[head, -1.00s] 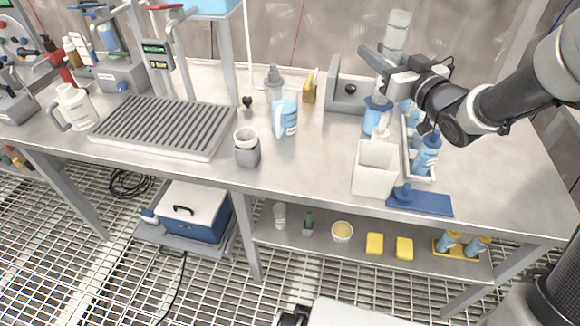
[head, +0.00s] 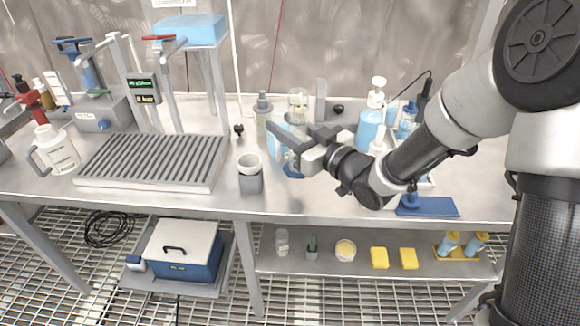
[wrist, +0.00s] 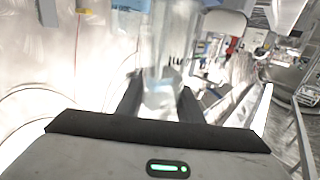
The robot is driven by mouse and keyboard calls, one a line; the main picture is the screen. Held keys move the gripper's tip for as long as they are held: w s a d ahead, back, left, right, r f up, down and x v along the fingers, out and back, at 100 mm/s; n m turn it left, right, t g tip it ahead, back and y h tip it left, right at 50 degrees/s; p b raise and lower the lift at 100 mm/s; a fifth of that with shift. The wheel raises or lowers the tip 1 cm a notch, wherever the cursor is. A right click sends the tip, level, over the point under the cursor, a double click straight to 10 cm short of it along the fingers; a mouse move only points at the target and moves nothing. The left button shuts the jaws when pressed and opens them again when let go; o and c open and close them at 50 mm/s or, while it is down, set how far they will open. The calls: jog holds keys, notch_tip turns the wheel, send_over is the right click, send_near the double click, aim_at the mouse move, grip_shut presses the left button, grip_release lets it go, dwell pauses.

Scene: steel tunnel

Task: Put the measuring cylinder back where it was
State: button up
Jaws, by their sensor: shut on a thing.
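The measuring cylinder (head: 298,103) is a clear, upright tube, and its upper part shows above my gripper in the head view. A blue part, likely its base, shows below the fingers. My gripper (head: 288,148) is shut around the cylinder's middle, over the middle of the bench. In the wrist view the blurred clear tube (wrist: 165,45) stands between the two dark fingers (wrist: 160,100). Whether the base touches the bench cannot be told.
A blue-and-white jug (head: 277,142) is partly hidden close behind my gripper. A grey-capped bottle (head: 262,110) stands behind, and a grey cup holder (head: 250,180) to the left. A ribbed rack (head: 150,160) lies further left. A pump bottle (head: 368,128) and blue mat (head: 428,206) are right.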

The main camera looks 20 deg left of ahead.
notch_tip(320, 180, down, 6)
jog(key=b, duration=0.1)
jog(key=shift+f, duration=0.2)
jog(key=shift+f+b, duration=0.25)
jog(key=shift+b, duration=0.3)
jog(key=o, duration=1.1)
jog(key=shift+r, duration=0.1)
jog(key=p+v, duration=0.2)
jog(key=v, duration=1)
jog(key=shift+r, duration=0.1)
